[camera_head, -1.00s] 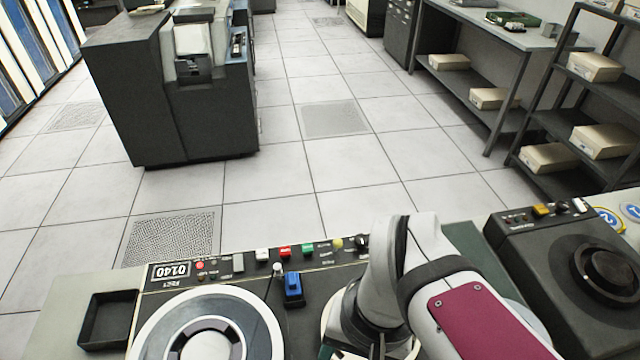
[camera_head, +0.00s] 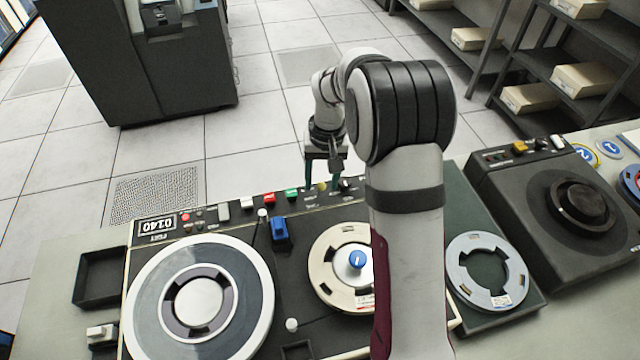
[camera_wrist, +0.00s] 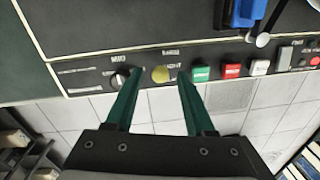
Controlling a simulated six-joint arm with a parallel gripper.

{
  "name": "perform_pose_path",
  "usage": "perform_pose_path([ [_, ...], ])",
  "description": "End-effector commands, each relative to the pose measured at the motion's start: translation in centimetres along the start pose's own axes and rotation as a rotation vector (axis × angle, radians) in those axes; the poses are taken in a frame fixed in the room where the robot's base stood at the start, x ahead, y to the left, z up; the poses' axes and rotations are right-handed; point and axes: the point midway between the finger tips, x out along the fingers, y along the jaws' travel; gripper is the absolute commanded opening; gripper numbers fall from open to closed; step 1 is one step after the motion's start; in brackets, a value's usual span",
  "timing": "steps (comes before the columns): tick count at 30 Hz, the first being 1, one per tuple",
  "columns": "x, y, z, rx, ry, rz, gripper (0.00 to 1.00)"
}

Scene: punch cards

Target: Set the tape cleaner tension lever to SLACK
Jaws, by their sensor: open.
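The tape machine (camera_head: 288,222) has a dark deck with two reels and a control strip along its far edge. A thin lever with a white knob (camera_head: 262,213) stands by a blue block (camera_head: 280,232); the knob also shows in the wrist view (camera_wrist: 262,40). A second white knob (camera_head: 291,325) sits nearer the front. I cannot tell which is the tension lever; no SLACK label is readable. My gripper (camera_head: 324,186) is open and empty over the strip's far edge. In the wrist view its fingertips (camera_wrist: 160,71) flank a yellow lamp, beside a black rotary knob (camera_wrist: 119,80).
Green (camera_wrist: 201,74), red (camera_wrist: 232,70) and white (camera_wrist: 260,67) buttons line the strip. A dark machine with a round hub (camera_head: 583,206) stands right. An empty black tray (camera_head: 99,278) sits left. My arm hides part of the deck. Open floor lies beyond.

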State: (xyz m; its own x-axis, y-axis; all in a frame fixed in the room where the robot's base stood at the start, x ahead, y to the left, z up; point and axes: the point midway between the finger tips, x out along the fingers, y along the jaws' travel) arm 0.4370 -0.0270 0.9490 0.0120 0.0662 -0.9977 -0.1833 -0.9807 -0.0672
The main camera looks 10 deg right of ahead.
Motion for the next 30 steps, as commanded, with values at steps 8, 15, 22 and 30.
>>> perform_pose_path([
  [8, 3.0, 0.0, 0.0, -0.001, 0.000, 0.000, 0.55],
  [15, 3.1, 0.0, 0.0, 0.000, 0.001, 0.000, 0.55],
  [22, 3.1, 0.0, 0.0, 0.000, 0.001, 0.000, 0.15],
  [30, 3.1, 0.0, 0.0, 0.000, 0.001, 0.000, 0.00],
])
